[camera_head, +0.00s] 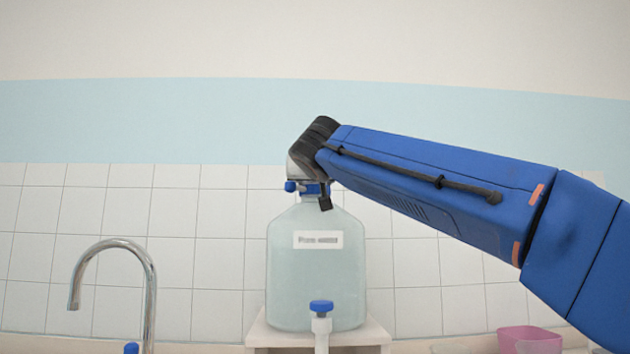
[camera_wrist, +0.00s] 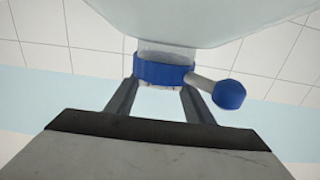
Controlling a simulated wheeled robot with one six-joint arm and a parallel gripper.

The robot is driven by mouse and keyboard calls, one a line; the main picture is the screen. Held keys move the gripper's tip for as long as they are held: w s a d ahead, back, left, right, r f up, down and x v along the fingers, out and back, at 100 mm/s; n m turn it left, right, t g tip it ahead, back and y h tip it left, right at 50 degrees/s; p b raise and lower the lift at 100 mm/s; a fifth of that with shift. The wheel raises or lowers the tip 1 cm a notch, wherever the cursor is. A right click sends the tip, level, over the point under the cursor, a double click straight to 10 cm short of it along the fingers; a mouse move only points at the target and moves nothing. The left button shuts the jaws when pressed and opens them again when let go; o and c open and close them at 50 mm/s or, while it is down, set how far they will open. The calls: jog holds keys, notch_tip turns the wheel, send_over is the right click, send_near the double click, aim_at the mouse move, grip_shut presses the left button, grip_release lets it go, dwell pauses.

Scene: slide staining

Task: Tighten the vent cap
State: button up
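A large pale bottle (camera_head: 316,270) with a white label stands upright at the middle of the head view. A blue ring-shaped cap (camera_head: 315,188) is at its neck, and a small blue knob (camera_head: 290,187) sticks out to the left. In the wrist view the blue cap (camera_wrist: 163,73) is at the neck, with the blue knob (camera_wrist: 229,95) on a pale side stem to its right. I cannot tell which is the vent cap. My gripper (camera_wrist: 158,88) reaches down over the bottle top, its fingers apart on either side of the neck cap. Whether they touch it is unclear.
The bottle rests on a white stand (camera_head: 268,336), with a blue-topped spigot (camera_head: 321,310) in front. A curved metal faucet (camera_head: 140,255) stands at left. A pink container (camera_head: 528,335) is at lower right. A tiled wall is behind.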

jog(key=o, duration=0.3)
jog(key=shift+o, duration=0.2)
jog(key=shift+s, duration=0.1)
jog(key=s, duration=1.7)
jog(key=shift+s+a, duration=0.1)
